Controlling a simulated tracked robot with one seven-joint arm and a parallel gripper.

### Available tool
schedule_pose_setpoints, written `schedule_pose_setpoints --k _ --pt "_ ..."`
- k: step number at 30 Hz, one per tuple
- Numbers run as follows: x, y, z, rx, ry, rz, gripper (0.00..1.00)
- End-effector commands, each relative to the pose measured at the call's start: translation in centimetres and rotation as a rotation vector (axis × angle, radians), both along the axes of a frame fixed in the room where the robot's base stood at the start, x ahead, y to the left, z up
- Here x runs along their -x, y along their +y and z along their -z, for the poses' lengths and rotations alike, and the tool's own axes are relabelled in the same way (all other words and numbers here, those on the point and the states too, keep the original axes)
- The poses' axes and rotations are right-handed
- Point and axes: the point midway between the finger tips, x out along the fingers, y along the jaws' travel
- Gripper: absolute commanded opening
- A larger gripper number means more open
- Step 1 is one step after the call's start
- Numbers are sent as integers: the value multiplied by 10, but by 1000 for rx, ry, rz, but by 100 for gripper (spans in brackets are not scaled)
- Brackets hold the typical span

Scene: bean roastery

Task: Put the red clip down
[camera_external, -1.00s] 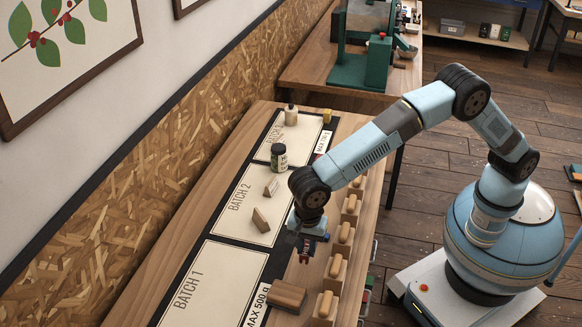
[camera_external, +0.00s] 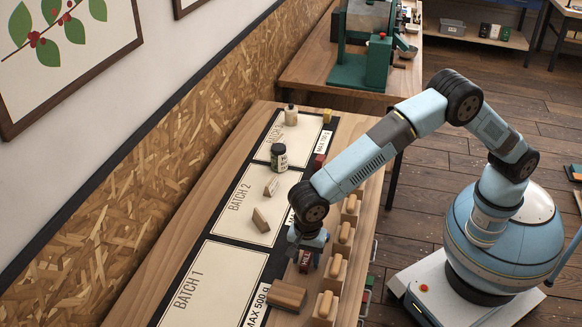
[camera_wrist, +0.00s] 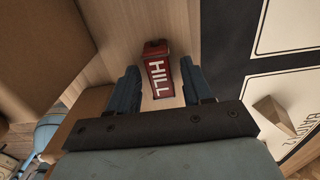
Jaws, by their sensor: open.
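The red clip (camera_wrist: 158,75), a small red block lettered HILL in white, rests on bare wood in the wrist view. My gripper (camera_wrist: 161,80) is open, with one blue finger on each side of the clip and no clear grip on it. In the external view the clip (camera_external: 305,262) shows below my gripper (camera_external: 306,256), on the wooden strip between the dark mat and the row of wooden blocks. My wrist partly hides the spot.
Wooden blocks with rounded tops (camera_external: 335,268) line the table's right side, close to my gripper. A brown block (camera_external: 287,296) lies nearer the camera. Another red item (camera_external: 319,160) stands farther back.

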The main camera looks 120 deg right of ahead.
Motion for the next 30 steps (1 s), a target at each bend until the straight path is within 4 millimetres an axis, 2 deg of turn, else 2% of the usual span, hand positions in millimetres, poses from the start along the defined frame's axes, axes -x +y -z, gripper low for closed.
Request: schedule_pose_setpoints --k 6,10,24,30 --pt "0 0 -2 0 -1 0 50" --pt "-1 0 -13 1 -4 0 50" --pt "0 0 -97 0 -3 -1 50" --pt "0 0 -116 1 -1 0 50"
